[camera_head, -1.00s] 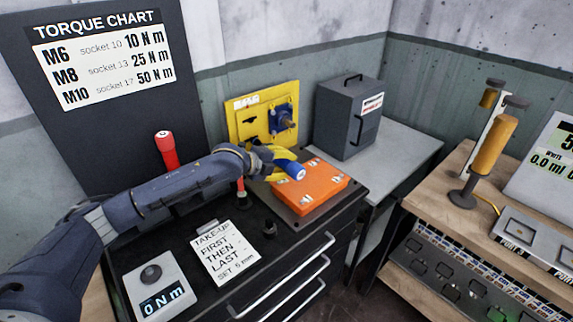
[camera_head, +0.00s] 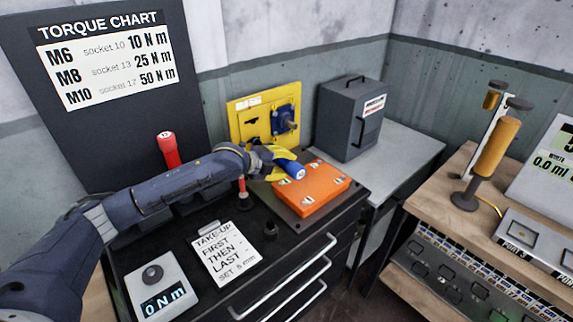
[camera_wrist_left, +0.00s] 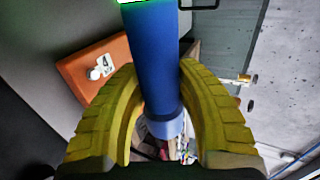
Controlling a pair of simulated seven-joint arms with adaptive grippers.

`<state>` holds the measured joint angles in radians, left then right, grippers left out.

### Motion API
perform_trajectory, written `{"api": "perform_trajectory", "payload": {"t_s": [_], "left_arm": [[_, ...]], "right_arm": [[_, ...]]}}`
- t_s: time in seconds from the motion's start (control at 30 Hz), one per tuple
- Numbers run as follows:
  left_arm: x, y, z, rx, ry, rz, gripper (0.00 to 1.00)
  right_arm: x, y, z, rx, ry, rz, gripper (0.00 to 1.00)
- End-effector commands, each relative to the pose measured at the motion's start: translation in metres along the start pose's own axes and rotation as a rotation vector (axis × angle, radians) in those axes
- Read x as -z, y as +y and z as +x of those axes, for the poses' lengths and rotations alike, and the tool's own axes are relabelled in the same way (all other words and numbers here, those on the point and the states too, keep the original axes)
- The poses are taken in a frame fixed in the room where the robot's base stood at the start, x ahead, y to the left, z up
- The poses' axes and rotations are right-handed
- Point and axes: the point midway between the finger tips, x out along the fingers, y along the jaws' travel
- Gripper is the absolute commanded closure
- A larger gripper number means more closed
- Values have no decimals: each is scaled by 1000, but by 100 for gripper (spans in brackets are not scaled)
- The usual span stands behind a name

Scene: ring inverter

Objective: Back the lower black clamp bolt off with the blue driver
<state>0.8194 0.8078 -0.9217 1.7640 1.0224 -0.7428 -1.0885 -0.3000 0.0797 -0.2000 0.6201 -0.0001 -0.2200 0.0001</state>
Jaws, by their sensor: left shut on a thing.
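My left gripper (camera_head: 273,166) has yellow fingers and is shut on the blue driver (camera_head: 292,169), over the back left of the orange block. In the left wrist view the driver (camera_wrist_left: 152,60) runs lengthwise between the two yellow fingers (camera_wrist_left: 158,85); its upper end leaves the frame beside a green glow. The yellow panel (camera_head: 290,93) stands upright behind the gripper, with a blue fitting (camera_head: 285,120) and a dark part (camera_head: 252,122) on it. I cannot make out the lower black clamp bolt for certain. My right gripper is not in view.
The orange block (camera_head: 322,188) lies on a dark plate at the cart's right end. A red-handled driver (camera_head: 167,148) stands at the back left. A grey cabinet (camera_head: 345,118) stands right of the panel.

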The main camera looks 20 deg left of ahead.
Motion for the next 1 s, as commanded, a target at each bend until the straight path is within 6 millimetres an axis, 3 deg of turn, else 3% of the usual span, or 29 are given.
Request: {"api": "perform_trajectory", "payload": {"t_s": [1.0], "left_arm": [[-11,-3,-2,5,-7,4,100]], "right_arm": [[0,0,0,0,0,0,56]]}}
